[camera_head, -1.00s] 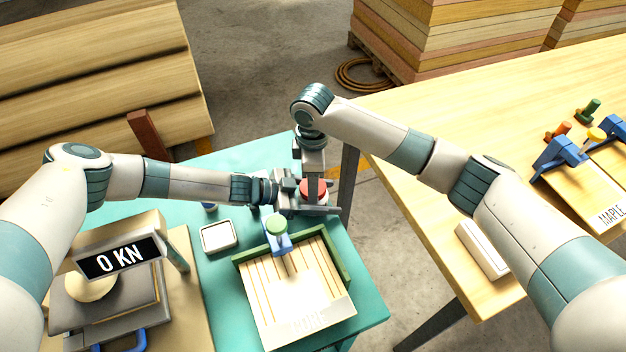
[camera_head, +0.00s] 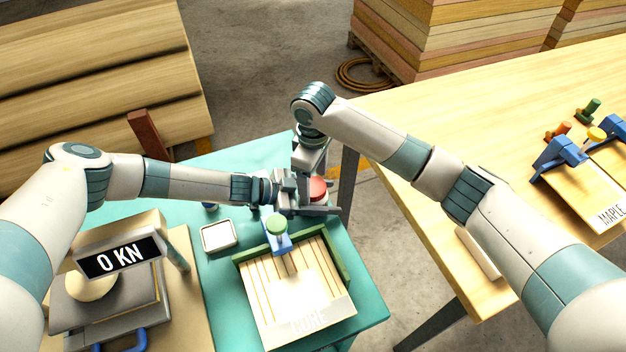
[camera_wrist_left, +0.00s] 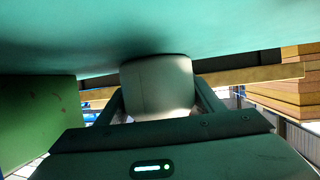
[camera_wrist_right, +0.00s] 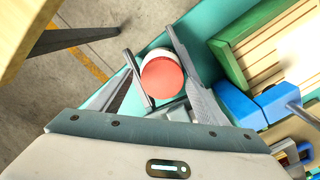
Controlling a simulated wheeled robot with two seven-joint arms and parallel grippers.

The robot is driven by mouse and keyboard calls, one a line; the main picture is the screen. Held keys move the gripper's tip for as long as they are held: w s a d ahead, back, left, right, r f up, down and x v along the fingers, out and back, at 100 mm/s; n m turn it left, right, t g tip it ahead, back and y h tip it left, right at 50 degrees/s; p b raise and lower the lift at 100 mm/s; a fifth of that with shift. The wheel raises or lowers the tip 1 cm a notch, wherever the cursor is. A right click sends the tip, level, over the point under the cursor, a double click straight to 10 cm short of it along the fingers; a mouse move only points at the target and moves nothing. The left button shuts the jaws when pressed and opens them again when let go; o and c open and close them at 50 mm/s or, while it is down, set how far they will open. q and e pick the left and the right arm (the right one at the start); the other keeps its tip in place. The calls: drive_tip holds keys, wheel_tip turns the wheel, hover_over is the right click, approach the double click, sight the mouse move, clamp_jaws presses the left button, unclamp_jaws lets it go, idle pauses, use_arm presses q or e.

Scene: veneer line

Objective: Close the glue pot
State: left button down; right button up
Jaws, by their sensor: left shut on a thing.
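The glue pot shows in the left wrist view as a pale grey-white body (camera_wrist_left: 158,88) between the fingers of my left gripper (camera_wrist_left: 160,98), which is shut on it. Its red lid (camera_wrist_right: 162,80) lies over the white pot in the right wrist view; whether it is fully seated I cannot tell. The lid also shows in the head view (camera_head: 318,188), beside my left gripper's fingers. My right gripper (camera_wrist_right: 147,40) is open, with a finger on each side of the lid and gaps visible. Its fingers are largely hidden in the head view.
A green frame (camera_head: 341,265) with a slatted panel and a blue clamp (camera_head: 277,240) stands close in front on the teal table (camera_head: 367,305). A white tray (camera_head: 218,236) lies left of it. A press reading 0 KN (camera_head: 112,258) is at lower left. A wooden table (camera_head: 430,120) stands right.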

use_arm(q)
drive_tip(key=shift+w, duration=0.1)
use_arm(e)
drive_tip(key=shift+s+a, duration=0.1)
drive_tip(key=shift+s, duration=0.15)
wheel_tip(320, 180, up, 12)
drive_tip(key=shift+w, duration=0.2)
idle(0.3)
use_arm(q)
drive_tip(key=shift+c, duration=2.2)
unclamp_jaws()
drive_tip(key=shift+a, duration=0.15)
drive_tip(key=shift+a+r, duration=0.2)
drive_tip(key=shift+a, duration=0.3)
drive_tip(key=b+v, duration=0.3)
drive_tip(key=v, duration=1.2)
drive_tip(key=shift+b, duration=0.35)
drive_tip(key=shift+s+a+r, duration=0.25)
drive_tip(key=shift+s+a, duration=0.05)
drive_tip(key=shift+a, duration=0.15)
use_arm(e)
wheel_tip(320, 180, down, 4)
drive_tip(key=shift+r, duration=0.1)
